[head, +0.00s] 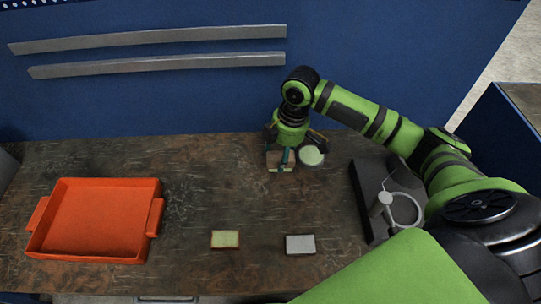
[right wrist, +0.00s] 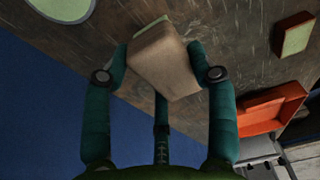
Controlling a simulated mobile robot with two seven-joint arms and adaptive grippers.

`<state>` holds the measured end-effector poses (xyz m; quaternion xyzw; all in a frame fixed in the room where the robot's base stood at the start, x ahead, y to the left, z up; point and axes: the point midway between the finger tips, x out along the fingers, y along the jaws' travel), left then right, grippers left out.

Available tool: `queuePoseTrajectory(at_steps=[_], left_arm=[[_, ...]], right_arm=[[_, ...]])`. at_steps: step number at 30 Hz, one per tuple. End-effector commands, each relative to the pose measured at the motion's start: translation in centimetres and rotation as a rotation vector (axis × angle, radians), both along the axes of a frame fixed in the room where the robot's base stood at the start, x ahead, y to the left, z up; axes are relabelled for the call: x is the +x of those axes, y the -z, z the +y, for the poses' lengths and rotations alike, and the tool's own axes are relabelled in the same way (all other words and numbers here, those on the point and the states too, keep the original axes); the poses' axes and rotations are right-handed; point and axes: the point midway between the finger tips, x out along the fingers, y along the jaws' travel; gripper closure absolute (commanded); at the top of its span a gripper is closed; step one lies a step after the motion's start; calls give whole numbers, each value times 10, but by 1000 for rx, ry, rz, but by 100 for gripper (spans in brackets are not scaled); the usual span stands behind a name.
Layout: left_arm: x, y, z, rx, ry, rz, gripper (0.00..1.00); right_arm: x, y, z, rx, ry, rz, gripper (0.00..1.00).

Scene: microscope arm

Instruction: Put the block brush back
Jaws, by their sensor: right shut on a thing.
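My right gripper (head: 283,155) is at the back middle of the bench in the head view, pointing down. It is shut on a tan block with a pale green face, which looks like the block brush (right wrist: 160,62). In the right wrist view, the block sits tilted between the fingers of the gripper (right wrist: 163,70). In the head view the block brush (head: 274,162) is partly hidden by the fingers. I cannot tell whether it touches the bench. My left gripper is not in view.
A round pale-green-topped thing (head: 311,156) stands close to the right of the gripper. A green-topped block (head: 225,239) and a grey-white block (head: 300,244) lie near the front. An orange tray (head: 95,220) is at left, a dark base with a ring stand (head: 385,205) at right.

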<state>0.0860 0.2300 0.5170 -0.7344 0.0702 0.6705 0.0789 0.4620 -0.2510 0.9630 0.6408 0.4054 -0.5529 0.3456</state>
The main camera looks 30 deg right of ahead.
Motion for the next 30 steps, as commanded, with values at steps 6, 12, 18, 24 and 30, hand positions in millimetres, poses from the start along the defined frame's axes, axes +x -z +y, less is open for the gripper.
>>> queuePoseTrajectory(at_steps=[6,12,18,24,30], left_arm=[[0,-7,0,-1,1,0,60],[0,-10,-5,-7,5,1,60],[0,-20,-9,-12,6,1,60],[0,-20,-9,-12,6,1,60],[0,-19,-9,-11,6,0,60]], right_arm=[[34,19,7,2,2,0,68],[42,28,8,0,1,1,68],[41,56,8,1,2,3,68],[42,66,8,-1,-1,-2,68],[42,67,8,0,0,-1,68]])
